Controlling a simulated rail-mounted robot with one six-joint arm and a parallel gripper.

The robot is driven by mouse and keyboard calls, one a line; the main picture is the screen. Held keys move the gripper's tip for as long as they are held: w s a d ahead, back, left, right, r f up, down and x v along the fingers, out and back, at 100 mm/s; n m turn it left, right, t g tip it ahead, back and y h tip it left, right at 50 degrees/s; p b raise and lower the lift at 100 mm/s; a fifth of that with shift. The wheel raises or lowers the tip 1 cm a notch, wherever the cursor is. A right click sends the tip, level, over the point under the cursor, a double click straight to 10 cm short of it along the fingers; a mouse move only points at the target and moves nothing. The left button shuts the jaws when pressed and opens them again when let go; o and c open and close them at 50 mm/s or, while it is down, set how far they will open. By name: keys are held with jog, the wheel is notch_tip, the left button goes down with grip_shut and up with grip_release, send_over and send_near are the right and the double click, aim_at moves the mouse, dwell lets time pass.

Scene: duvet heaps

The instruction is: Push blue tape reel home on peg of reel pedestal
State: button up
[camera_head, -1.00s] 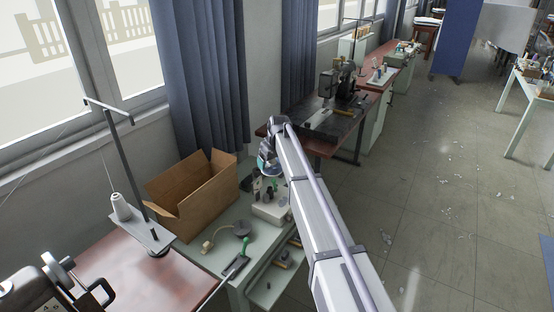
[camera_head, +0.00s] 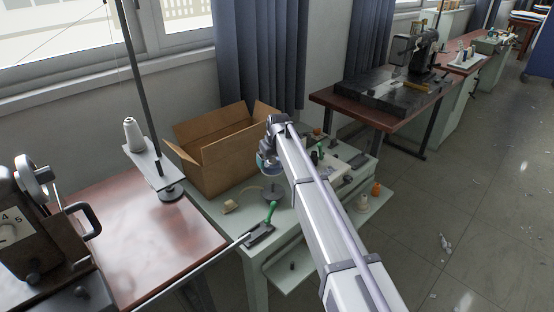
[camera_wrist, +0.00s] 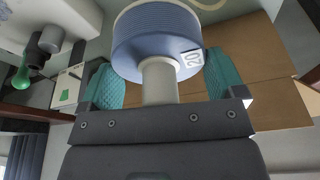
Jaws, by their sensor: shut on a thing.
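The blue tape reel (camera_wrist: 160,38) is between the teal fingers of my gripper (camera_wrist: 163,82) in the wrist view. It has a ribbed blue side, a white label with a number, and a pale grey core. My gripper is shut on it. In the head view the reel (camera_head: 267,162) shows as a small blue round shape under the arm's end, above the pale green bench. A dark grey round base (camera_head: 272,196) on the bench below looks like the reel pedestal. Its peg is not clear, and the reel appears apart from it.
An open cardboard box (camera_head: 222,152) stands behind the reel. A green-handled tool (camera_head: 262,230) and a small tan block (camera_head: 229,206) lie on the bench. A red-brown sewing table (camera_head: 145,240) stands left.

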aim_at(276, 165)
jog(key=shift+f, duration=0.1)
notch_tip(276, 165, down, 6)
jog(key=b, duration=0.6)
jog(key=shift+r, duration=0.2)
jog(key=shift+f+b, duration=2.75)
jog(key=shift+f, duration=0.1)
dwell(0.4)
jog(key=o, duration=0.7)
jog(key=p+v, duration=1.1)
jog(key=shift+r, duration=0.15)
